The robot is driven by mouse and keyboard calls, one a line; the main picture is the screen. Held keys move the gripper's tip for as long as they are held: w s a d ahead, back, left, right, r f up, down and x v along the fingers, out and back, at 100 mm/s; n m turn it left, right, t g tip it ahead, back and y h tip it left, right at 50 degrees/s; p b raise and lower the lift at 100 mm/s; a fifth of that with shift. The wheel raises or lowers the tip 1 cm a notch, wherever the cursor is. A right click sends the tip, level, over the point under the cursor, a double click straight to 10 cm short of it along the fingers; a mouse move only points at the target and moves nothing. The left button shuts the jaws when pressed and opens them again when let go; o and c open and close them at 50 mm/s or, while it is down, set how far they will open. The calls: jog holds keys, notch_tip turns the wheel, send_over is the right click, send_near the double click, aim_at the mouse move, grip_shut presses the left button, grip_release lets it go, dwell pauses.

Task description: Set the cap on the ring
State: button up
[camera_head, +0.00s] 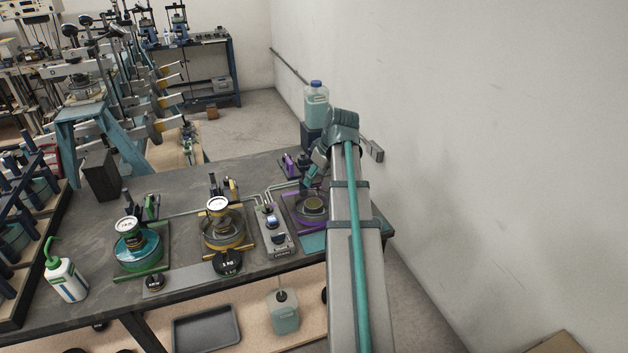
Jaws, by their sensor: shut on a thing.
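My gripper (309,183) is at the right end of the dark bench, just over the purple-ringed station, and points down. It is shut on the cap (313,204), a dark round piece with a brownish top, small in this view. The purple ring (297,213) shows around and below the cap. I cannot tell whether the cap touches the ring or hangs a little above it. My arm hides the right side of this station.
Left along the bench (190,188) are a yellow-ringed station (226,240) and a green-ringed station (138,258), each topped by a gauge. A grey control box (272,228) stands close left of the purple station. A capped bottle (316,105) stands behind my gripper. A wall bounds the right.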

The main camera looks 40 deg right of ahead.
aim_at(312, 203)
jog(key=shift+a+f, duration=0.1)
jog(key=shift+f, duration=0.1)
jog(key=shift+f+b, duration=1.5)
jog(key=shift+f, duration=0.4)
jog(key=shift+f+b, duration=0.7)
jog(key=shift+f, duration=1.15)
jog(key=shift+f, duration=0.2)
jog(key=o, duration=1.5)
jog(key=shift+r, duration=0.1)
